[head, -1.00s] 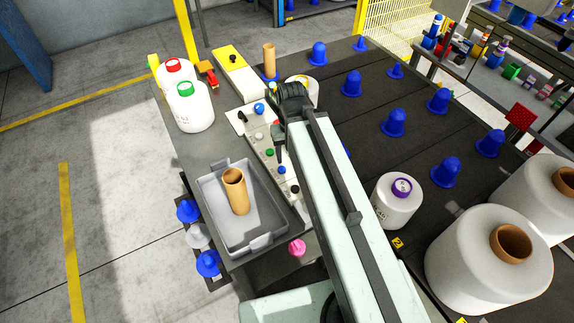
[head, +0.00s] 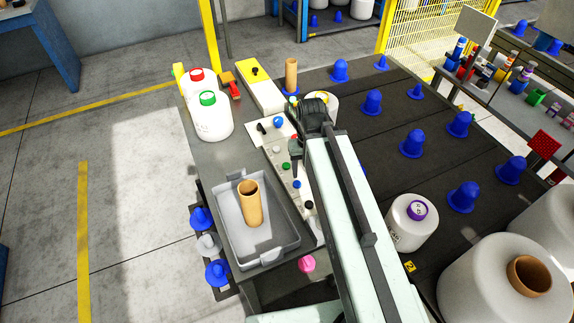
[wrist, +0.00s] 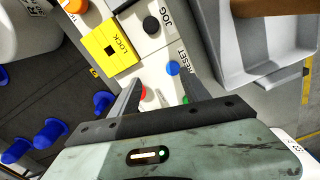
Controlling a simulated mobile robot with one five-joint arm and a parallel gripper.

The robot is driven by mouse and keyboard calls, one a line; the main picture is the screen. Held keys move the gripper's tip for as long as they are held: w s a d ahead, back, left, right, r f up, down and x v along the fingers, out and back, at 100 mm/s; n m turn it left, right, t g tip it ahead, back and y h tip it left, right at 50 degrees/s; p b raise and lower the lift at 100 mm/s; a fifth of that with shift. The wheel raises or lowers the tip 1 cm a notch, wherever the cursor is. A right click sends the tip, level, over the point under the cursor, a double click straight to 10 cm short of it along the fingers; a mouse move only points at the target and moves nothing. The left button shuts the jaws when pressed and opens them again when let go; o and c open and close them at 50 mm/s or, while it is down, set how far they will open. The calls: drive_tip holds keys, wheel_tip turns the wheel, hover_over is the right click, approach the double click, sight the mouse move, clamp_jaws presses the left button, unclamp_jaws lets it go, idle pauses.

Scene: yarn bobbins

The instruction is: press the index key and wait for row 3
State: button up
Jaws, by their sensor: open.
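A pale control panel (head: 279,154) with several coloured keys and knobs runs along the table beside the grey tray. In the wrist view its blue key (wrist: 173,68) stands by a RESET label, a black knob (wrist: 151,25) by JOG, and a yellow block (wrist: 109,47) reads LOCK. A red key (wrist: 143,92) and a green key (wrist: 185,100) show near my fingers. I cannot read an index label on any key. My gripper (wrist: 162,92) is open and empty over the panel. In the head view my gripper (head: 297,148) is partly hidden by my arm, which covers some of the panel.
A grey tray (head: 287,254) holds a cardboard tube (head: 250,204). White bottles (head: 210,122) stand behind it. Rows of blue pegs (head: 413,143) fill the dark deck at right, with a white bobbin (head: 411,224) and large white bobbins (head: 497,278) nearer. A pink knob (head: 307,264) is at the table's front.

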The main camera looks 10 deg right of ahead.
clamp_jaws()
drive_tip(key=shift+a, duration=0.1)
idle(1.6)
